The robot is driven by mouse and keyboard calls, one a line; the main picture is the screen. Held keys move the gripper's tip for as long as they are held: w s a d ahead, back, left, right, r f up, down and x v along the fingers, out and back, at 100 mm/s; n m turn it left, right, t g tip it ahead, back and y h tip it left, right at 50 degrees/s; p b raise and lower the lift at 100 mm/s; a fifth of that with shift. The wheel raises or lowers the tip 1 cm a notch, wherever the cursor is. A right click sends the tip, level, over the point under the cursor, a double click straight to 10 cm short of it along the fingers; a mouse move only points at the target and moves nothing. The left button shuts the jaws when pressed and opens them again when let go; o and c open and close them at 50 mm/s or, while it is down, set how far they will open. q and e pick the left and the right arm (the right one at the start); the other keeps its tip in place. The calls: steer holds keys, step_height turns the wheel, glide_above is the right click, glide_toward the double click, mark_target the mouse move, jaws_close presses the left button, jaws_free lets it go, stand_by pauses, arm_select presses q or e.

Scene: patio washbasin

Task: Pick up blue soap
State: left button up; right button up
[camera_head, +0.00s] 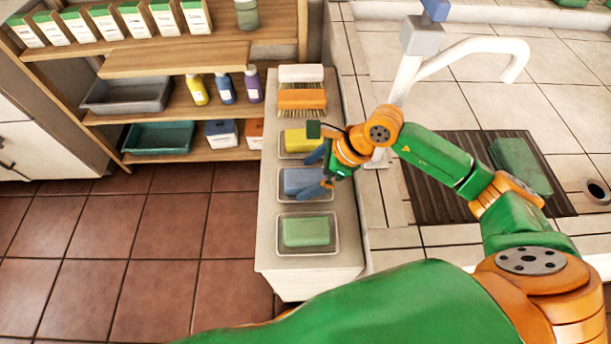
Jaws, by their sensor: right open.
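The blue soap (300,181) lies in a clear dish on a narrow white ledge, between a yellow soap (300,140) and a green soap (306,231). My right gripper (316,171) is open, and its blue fingers are over the right part of the blue soap. One finger is near its upper edge and the other near its lower right corner. I cannot tell whether they touch it. The gripper hides part of the soap's right side. My left gripper is not in view.
Brushes (302,99) lie at the back of the ledge (282,268). A white faucet (405,75) stands close behind my right wrist. A green block (520,165) lies on a dark ribbed mat (435,205). A wooden shelf (180,105) with bottles, boxes and trays stands at the left.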

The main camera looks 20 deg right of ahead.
steer(key=shift+s, duration=0.1)
steer(key=c, duration=0.3)
jaws_close()
steer(key=shift+r, duration=0.1)
